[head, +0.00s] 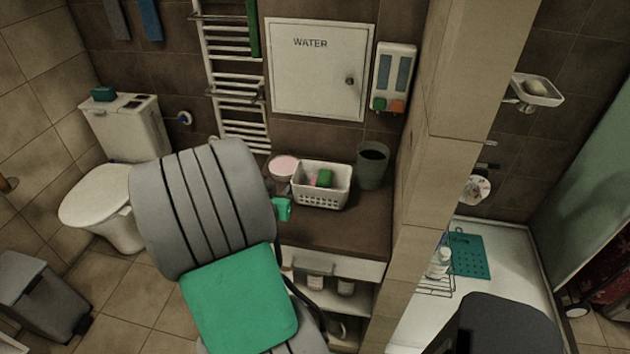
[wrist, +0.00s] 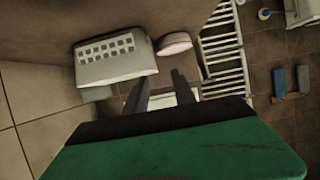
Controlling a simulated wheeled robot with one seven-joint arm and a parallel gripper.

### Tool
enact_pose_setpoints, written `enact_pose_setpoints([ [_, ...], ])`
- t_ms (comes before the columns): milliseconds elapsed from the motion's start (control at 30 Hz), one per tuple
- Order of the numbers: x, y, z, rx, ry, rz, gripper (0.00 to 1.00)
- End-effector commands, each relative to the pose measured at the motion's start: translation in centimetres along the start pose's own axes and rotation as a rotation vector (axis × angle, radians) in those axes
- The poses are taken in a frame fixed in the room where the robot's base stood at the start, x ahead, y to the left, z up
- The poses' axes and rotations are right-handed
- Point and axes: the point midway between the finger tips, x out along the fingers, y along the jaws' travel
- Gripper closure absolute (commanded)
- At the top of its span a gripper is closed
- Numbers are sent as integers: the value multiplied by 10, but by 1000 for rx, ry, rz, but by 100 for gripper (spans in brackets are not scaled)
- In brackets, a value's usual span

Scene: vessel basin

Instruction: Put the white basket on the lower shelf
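The white basket (head: 321,196) stands upright on the brown counter, holding a green and a pink item. It also shows in the wrist view (wrist: 115,68). My gripper (wrist: 160,88) has its two fingers apart with nothing visible between them. The fingertips are near the basket's side, to the right of it in the wrist view; I cannot tell if they touch it. In the head view my grey and green arm hides most of the gripper. Below the counter, the open shelves (head: 352,304) are partly hidden by my arm.
A pink-topped round container (head: 283,167) stands left of the basket and a dark cup (head: 372,167) to its right. A tiled wall (head: 432,190) borders the counter on the right. The front of the counter is clear.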

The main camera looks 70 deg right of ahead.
Motion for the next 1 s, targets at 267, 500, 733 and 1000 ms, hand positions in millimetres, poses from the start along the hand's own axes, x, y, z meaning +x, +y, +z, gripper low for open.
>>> enact_pose_setpoints([
  [267,36,17,-14,10,60,18,69],
  [500,72,15,-15,7,59,13,69],
  [733,98,17,-19,6,58,14,69],
  [1000,125,16,-17,5,57,9,69],
])
